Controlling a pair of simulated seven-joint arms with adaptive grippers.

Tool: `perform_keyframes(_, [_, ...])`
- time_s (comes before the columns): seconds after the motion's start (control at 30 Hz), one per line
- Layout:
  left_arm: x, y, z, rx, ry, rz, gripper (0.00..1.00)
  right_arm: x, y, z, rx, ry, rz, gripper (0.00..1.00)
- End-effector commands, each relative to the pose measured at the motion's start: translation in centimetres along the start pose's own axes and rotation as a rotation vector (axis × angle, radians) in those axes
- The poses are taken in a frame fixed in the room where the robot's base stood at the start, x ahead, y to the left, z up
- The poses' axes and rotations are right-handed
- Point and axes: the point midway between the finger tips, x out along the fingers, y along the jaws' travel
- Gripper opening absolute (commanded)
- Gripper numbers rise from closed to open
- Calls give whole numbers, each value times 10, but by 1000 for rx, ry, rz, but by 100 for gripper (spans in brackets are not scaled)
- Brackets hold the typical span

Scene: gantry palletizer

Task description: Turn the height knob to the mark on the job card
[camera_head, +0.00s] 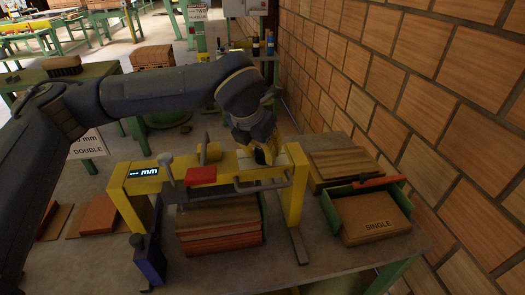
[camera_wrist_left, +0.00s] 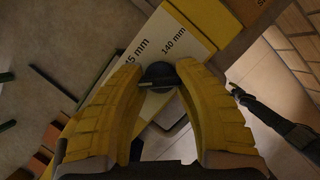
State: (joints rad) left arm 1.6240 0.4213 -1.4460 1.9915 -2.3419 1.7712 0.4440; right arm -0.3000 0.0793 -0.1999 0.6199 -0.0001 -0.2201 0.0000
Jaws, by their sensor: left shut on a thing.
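The yellow gantry (camera_head: 220,170) stands on the bench, with a small display (camera_head: 143,172) reading dashes and "mm". My left gripper (camera_head: 262,156) reaches down to its crossbar. In the left wrist view its yellow fingers are closed on both sides of the dark round height knob (camera_wrist_left: 160,76), which has a thin bar across it. A white scale plate (camera_wrist_left: 180,45) beside the knob shows "140 mm" and a partly covered mark ending in "5 mm". A white card (camera_head: 88,145) at the left reads "DOUBLE" under a partly hidden mm figure. My right gripper is not seen.
A red block (camera_head: 202,175) sits on the crossbar's front. Stacked boards (camera_head: 215,230) lie under the gantry. A green-sided tray (camera_head: 370,215) marked "SINGLE" is at right, near the brick wall (camera_head: 400,80). A blue upright part (camera_head: 150,260) stands at the front left.

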Motion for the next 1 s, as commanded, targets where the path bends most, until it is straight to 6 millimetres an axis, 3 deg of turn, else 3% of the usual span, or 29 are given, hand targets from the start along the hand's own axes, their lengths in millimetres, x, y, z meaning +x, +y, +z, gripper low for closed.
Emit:
perform_keyframes(0.23, [-1, -1, 2, -2, -8, 1, 4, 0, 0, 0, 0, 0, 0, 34])
perform_keyframes(0.27, [-1, -1, 2, -2, -8, 0, 35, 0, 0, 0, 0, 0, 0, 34])
perform_keyframes(0.53, [0, 0, 2, -2, -5, 1, 65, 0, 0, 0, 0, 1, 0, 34])
perform_keyframes(0.83, [-3, 0, 1, -2, -4, 1, 65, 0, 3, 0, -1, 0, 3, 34])
perform_keyframes(1.0, [-20, 0, 2, -1, -7, 2, 65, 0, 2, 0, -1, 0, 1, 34])
